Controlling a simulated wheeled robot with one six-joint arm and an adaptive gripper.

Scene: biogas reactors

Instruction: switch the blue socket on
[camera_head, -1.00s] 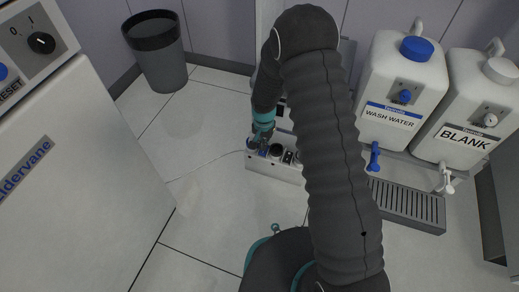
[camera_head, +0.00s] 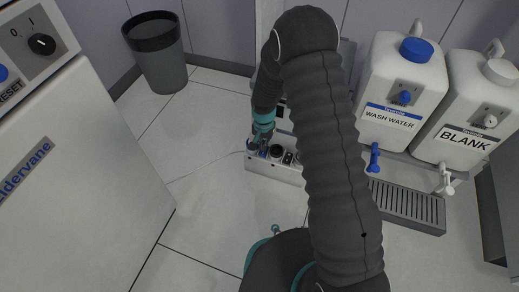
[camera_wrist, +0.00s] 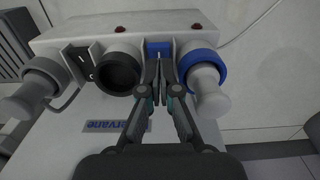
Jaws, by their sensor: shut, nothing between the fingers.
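The socket strip (camera_head: 272,174) is a pale box on the floor; in the wrist view its face (camera_wrist: 70,36) fills the upper part. The blue socket (camera_wrist: 205,65) has a blue ring and a light grey plug (camera_wrist: 209,100) in it. A blue rocker switch (camera_wrist: 158,47) sits just left of it. My gripper (camera_wrist: 160,66) is shut and empty, its fingertips at the lower edge of the blue switch. I cannot tell whether they touch it or which way the rocker is tipped. In the head view my gripper (camera_head: 260,143) is over the strip's left end.
An empty black socket (camera_wrist: 117,73), a black switch (camera_wrist: 80,64) and a grey socket with a plug (camera_wrist: 25,98) lie further left on the strip. Wash water (camera_head: 401,85) and blank (camera_head: 466,110) containers stand right. A bin (camera_head: 158,58) stands back left. Floor left of the strip is clear.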

